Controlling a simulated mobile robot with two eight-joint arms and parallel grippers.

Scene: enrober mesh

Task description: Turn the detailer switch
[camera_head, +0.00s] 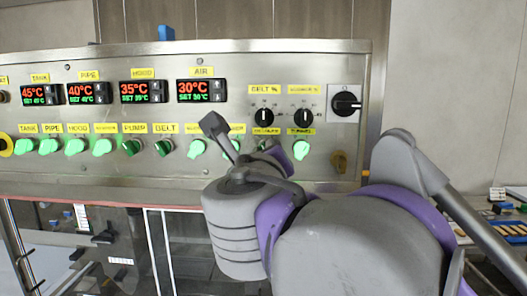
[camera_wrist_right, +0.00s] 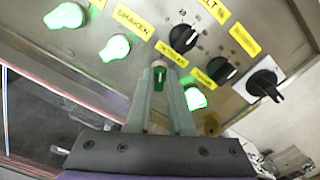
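The detailer switch (camera_wrist_right: 158,80) is a dark green, unlit knob below its yellow label in the right wrist view. In the head view it is mostly hidden behind my right gripper. My right gripper (camera_wrist_right: 159,72) is at the panel, with one finger on each side of the knob. The fingers stand apart by about the knob's width. Whether they touch it is not clear. My left gripper is not in view.
The lit shaker switch (camera_wrist_right: 114,48) and lit tunnel switch (camera_wrist_right: 195,99) flank the fingers closely. Black dials (camera_head: 304,117) sit above, and a black rotary switch (camera_head: 346,104) is at right. More lit green switches (camera_head: 75,147) line the steel panel (camera_head: 250,60).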

